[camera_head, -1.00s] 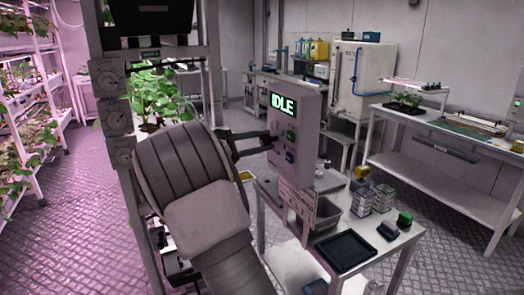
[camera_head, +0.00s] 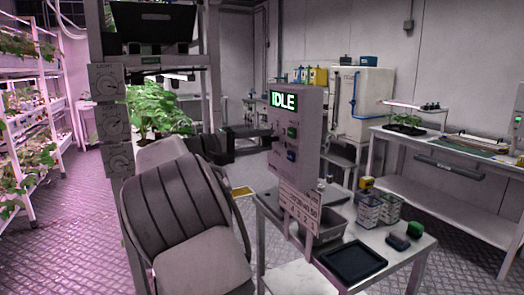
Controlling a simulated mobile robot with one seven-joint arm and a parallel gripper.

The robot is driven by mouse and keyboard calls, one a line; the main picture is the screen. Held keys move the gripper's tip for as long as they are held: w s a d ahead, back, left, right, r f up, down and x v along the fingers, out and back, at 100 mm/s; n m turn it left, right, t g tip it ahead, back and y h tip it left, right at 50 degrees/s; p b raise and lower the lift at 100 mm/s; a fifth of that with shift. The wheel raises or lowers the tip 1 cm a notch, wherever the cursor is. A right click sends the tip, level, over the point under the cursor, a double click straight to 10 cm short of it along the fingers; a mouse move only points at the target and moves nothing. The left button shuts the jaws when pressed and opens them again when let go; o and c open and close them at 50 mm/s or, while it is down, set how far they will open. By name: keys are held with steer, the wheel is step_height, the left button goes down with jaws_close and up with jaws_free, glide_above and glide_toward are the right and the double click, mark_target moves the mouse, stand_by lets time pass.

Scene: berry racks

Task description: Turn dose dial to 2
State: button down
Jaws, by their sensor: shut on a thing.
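A pale control box (camera_head: 308,125) stands right of centre, with a green "IDLE" display (camera_head: 283,100) at its top. I cannot read the dial's setting.
Several grey dials (camera_head: 106,82) sit on the rack post at left. Below the box is a small table (camera_head: 395,268) with a black tray (camera_head: 351,261) and small containers. A bench (camera_head: 440,150) stands at the right. Plant racks line the far left.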

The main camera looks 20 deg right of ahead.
steer(key=shift+m+b, duration=0.4)
steer(key=shift+m, duration=0.2)
steer(key=c, duration=0.5)
jaws_free()
steer(key=shift+a, duration=0.1)
steer(key=a+p, duration=0.1)
steer(key=a, duration=1)
steer(key=a+p, duration=0.1)
steer(key=a, duration=0.5)
steer(key=shift+s+a+p, duration=0.15)
steer(key=shift+s+p, duration=0.15)
